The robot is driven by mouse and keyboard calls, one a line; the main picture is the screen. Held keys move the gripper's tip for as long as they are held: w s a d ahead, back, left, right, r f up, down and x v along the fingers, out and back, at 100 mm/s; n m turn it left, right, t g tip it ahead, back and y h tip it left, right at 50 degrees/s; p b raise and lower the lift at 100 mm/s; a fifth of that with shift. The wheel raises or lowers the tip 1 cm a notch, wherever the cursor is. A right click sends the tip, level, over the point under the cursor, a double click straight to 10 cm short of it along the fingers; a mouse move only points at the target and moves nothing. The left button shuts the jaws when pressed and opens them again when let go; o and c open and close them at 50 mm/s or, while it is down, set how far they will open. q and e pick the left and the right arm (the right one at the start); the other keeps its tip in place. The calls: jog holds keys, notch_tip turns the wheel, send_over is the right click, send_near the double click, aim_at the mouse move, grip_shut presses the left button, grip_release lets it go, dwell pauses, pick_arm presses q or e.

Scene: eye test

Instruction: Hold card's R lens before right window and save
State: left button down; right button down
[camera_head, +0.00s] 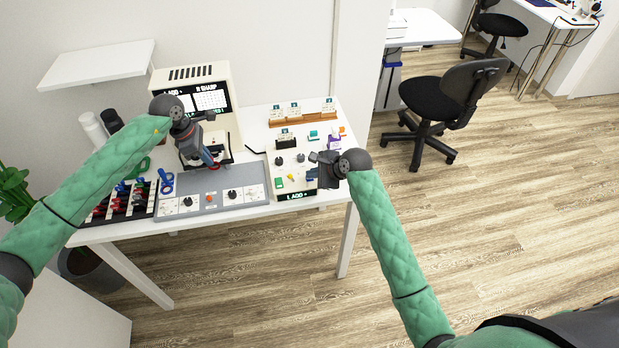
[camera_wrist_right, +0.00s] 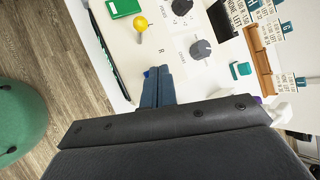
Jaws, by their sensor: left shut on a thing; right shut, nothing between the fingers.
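The large cream tester (camera_head: 222,133) stands at the back of the table. Its screen (camera_head: 205,98) reads "L ADD +" and "R SHARP". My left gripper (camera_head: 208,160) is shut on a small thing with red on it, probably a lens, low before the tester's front. The gripper hides most of it and the windows. My right gripper (camera_head: 318,160) is shut and empty over the control box (camera_head: 287,171). The box's display (camera_head: 296,195) reads "L ADD +".
A wooden rack (camera_head: 302,120) holds several cards behind the box; another card stands in a black holder (camera_head: 286,144). A black lens tray (camera_head: 128,208) and a grey tray (camera_head: 210,205) lie left of the box. An office chair (camera_head: 440,95) stands on the right.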

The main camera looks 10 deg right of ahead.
aim_at(313, 180)
jog(key=shift+r, duration=0.1)
dwell(0.5)
jog(key=shift+r, duration=0.65)
jog(key=shift+r, duration=2.5)
jog(key=v, duration=1.2)
pick_arm(q)
jog(key=shift+r, duration=0.1)
